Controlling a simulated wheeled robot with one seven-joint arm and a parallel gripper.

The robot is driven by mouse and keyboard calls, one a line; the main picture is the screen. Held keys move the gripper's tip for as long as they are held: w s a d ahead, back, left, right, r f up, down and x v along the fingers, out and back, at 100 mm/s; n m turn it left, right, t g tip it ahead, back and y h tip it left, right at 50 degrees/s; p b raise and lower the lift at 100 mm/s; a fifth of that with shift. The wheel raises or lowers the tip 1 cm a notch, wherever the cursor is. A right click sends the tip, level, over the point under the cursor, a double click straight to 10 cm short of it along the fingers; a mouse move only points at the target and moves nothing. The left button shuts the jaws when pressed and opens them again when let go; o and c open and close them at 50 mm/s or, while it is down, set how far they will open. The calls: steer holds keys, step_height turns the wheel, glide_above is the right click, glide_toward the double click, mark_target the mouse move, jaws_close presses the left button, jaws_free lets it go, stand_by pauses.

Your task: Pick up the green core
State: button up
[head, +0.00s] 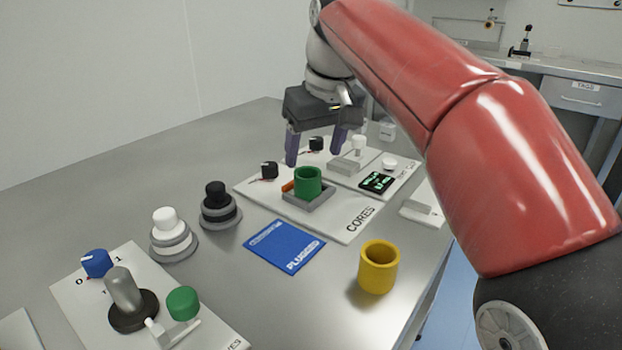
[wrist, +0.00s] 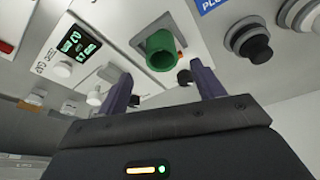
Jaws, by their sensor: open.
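The green core (head: 307,182) is a short hollow green cylinder. It stands upright in a grey square holder (head: 309,203) on the white panel marked CORES (head: 350,222). In the wrist view the green core (wrist: 161,51) shows its open end, beyond the fingers and between their lines. My gripper (head: 315,160) has two purple fingers spread apart with nothing between them. In the head view it hangs above and behind the core, not touching it. The fingers also show in the wrist view (wrist: 162,90).
A yellow core (head: 378,267) stands on the metal table near its right edge. A blue PLUGGED card (head: 284,246) lies in front of the panel. Black (head: 218,204) and white (head: 167,234) knobbed posts stand left. Another panel with a small display (head: 377,182) lies behind.

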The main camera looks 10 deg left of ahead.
mark_target(307, 173)
steer(key=b+x, duration=0.1)
steer(key=x, duration=0.5)
steer(key=shift+a+f, duration=0.25)
steer(key=c, duration=1.1)
steer(key=shift+o, duration=0.2)
